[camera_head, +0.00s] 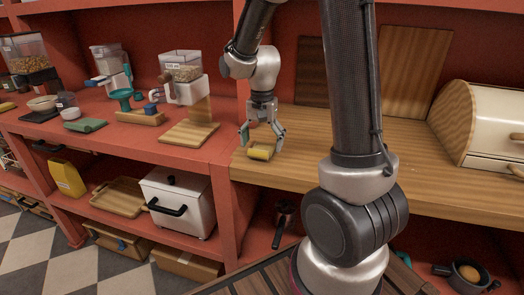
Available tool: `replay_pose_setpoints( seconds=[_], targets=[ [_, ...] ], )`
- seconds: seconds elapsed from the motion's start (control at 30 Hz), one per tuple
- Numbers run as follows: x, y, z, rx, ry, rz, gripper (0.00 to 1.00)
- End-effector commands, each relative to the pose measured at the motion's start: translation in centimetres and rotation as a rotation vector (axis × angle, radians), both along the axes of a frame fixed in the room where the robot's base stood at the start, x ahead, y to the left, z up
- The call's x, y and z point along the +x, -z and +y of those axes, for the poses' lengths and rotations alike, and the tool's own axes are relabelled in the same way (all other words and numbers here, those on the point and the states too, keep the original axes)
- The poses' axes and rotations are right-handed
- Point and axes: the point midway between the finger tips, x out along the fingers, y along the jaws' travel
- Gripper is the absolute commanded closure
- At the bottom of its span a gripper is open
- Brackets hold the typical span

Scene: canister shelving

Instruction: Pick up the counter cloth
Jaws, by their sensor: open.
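My gripper (263,140) points down over the wooden counter, near its left front corner. Its two fingers are spread open. A small yellow object (261,152) lies on the counter just below and between the fingertips; it looks like a rolled or folded cloth, but it is too small to be sure. I cannot tell whether the fingers touch it. A flat, folded green cloth (86,125) lies on the red counter at the left, well away from my gripper.
A wooden board (190,133) and a white dispenser (184,90) stand left of my gripper. A cream bread box (482,125) is at the right. Wooden boards (415,75) lean on the back wall. A white lidded box (178,200) sits on the shelf below.

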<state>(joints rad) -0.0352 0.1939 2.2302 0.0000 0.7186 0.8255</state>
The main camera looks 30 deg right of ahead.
Motion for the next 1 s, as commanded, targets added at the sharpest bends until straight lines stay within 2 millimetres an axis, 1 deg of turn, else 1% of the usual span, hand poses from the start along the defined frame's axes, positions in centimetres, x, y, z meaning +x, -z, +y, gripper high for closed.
replay_pose_setpoints(
  seconds=[0.03, 0.1, 0.33, 0.37, 0.4, 0.57, 0.6, 0.63, 0.67, 0.7, 0.9, 1.0],
  targets=[
    [-0.03, 0.66, 0.0, 0.0, 0.0, 0.001, 0.12],
    [0.0, 1.25, 0.0, 0.0, -0.001, 0.0, 0.12],
    [0.0, 1.48, 0.0, 0.0, -0.001, -0.001, 0.12],
    [0.01, 1.47, 0.01, 0.0, -0.001, -0.001, 0.14],
    [0.01, 1.47, 0.01, 0.0, -0.001, -0.001, 0.22],
    [0.01, 1.45, 0.01, 0.0, -0.001, -0.001, 0.51],
    [0.01, 1.45, 0.01, 0.0, -0.001, -0.001, 0.58],
    [0.01, 1.45, 0.01, 0.0, -0.001, -0.001, 0.61],
    [0.01, 1.45, 0.01, 0.0, -0.001, -0.001, 0.61],
    [0.01, 1.44, 0.01, 0.0, -0.001, -0.001, 0.65],
    [0.02, 1.36, 0.01, 0.0, -0.002, -0.001, 0.65],
    [0.11, 0.58, 0.01, 0.001, -0.002, -0.005, 0.65]
  ],
)
